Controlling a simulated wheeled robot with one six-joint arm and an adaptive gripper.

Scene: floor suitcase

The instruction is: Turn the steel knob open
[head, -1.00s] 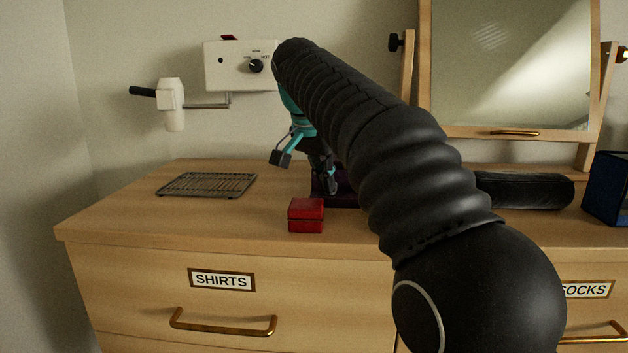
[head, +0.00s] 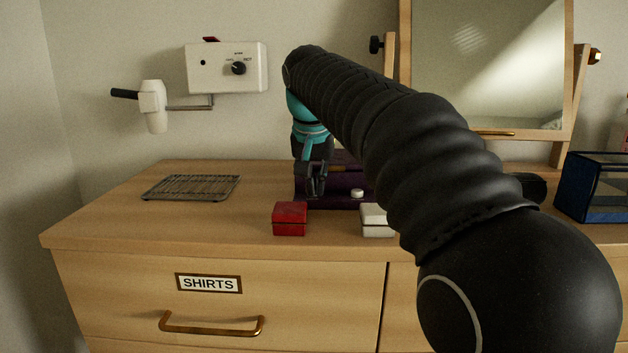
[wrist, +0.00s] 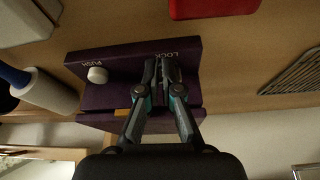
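A dark purple box (head: 345,199) stands on the dresser, partly behind my arm in the head view. In the wrist view the purple box (wrist: 108,62) shows upside down, with the words LOCK and PUSH and a round white button (wrist: 97,75) by PUSH. My gripper (head: 317,190) is at the box's front. In the wrist view my gripper (wrist: 161,70) has its fingertips drawn close together beside the word LOCK, with a narrow greyish piece between them. This looks like the steel knob, mostly hidden by the fingers.
A red box (head: 290,218) and a white box (head: 376,220) sit in front of the purple box. A wire rack (head: 191,187) lies at left. A mirror (head: 487,65) and a blue case (head: 592,188) are at right. A white panel (head: 226,67) hangs on the wall.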

